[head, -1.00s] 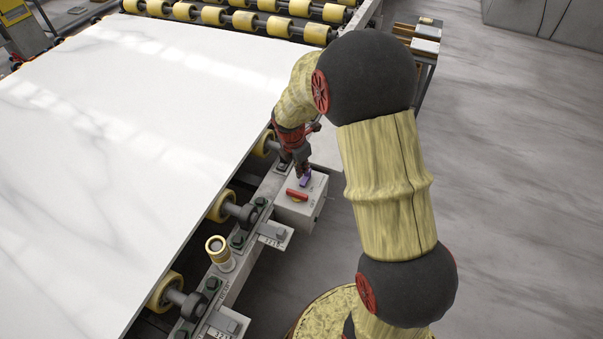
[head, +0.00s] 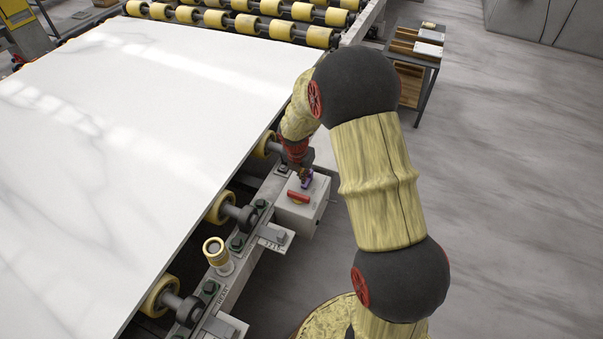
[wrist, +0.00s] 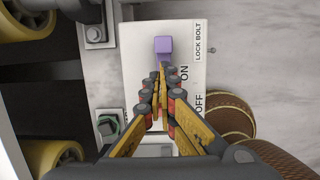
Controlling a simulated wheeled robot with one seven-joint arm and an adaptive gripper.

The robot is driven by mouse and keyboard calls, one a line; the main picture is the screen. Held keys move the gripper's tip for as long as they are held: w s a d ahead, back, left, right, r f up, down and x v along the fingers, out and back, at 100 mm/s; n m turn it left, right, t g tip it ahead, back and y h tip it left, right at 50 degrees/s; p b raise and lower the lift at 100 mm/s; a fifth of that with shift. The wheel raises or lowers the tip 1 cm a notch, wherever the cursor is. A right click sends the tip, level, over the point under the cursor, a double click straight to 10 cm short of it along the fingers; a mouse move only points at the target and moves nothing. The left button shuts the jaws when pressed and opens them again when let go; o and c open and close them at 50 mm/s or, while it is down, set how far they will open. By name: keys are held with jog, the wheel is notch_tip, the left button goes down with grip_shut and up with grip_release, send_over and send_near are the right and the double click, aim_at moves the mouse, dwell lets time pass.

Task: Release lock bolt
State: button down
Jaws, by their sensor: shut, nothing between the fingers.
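The lock bolt box (head: 313,213) is a pale grey box fixed to the side of the roller frame. In the wrist view its plate (wrist: 138,65) reads LOCK BOLT, ON and OFF. A purple lever (wrist: 163,45) stands at the ON end of the plate; it also shows in the head view (head: 307,179). My gripper (wrist: 160,70) is shut and empty, its fingertips right by the purple lever's near side. I cannot tell whether they touch it.
A white stone slab (head: 130,130) lies on yellow rollers (head: 219,207) left of the box. A yellow-rimmed post (head: 215,248) stands on the frame nearer to me. A small table (head: 418,48) with trays stands at the back right. The floor to the right is clear.

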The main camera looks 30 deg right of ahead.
jog(key=shift+w+d+f, duration=0.1)
jog(key=shift+w+f, duration=0.05)
jog(key=shift+f, duration=0.5)
